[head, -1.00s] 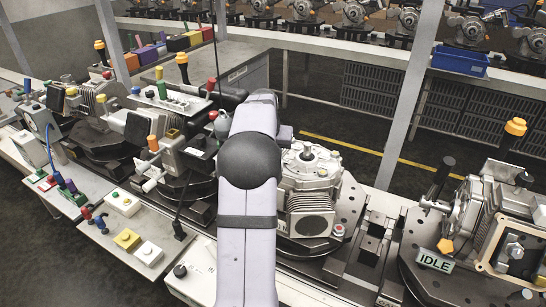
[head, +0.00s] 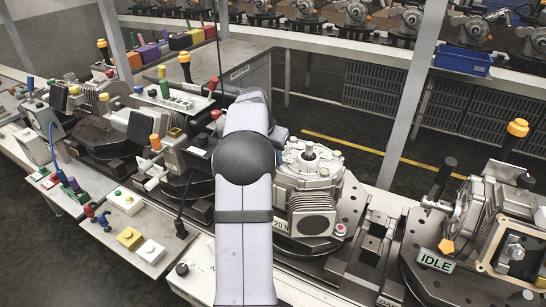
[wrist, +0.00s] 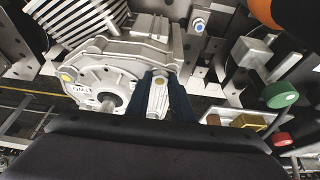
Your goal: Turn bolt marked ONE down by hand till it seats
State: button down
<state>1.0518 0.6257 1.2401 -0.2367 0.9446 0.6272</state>
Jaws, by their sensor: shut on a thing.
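In the wrist view the dark fingers of my gripper (wrist: 161,98) reach down on both sides of a small pale metal piece with a bolt-like head (wrist: 159,80), beside the flange of the gear housing (wrist: 130,62). They are shut on this piece. I cannot read the mark ONE on it, and its lower end and seat are hidden. A yellowish bolt head (wrist: 67,77) shows on the housing left of the fingers. In the head view the same pale housing (head: 313,190) stands on its round fixture, right of my arm, which hides my gripper.
A fixture with an IDLE sign (head: 435,261) stands at the right. Another fixture with levers (head: 150,165) is close on the left, with a button panel (head: 130,237) in front. In the wrist view green (wrist: 280,95) and red (wrist: 282,139) knobs stand right of the fingers.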

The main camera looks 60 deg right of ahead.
jog(key=c, duration=1.5)
grip_release()
jog(key=shift+c, duration=0.2)
jog(key=b+v, duration=0.2)
jog(key=v, duration=0.5)
jog(key=shift+r, duration=0.2)
jog(key=shift+r, duration=0.1)
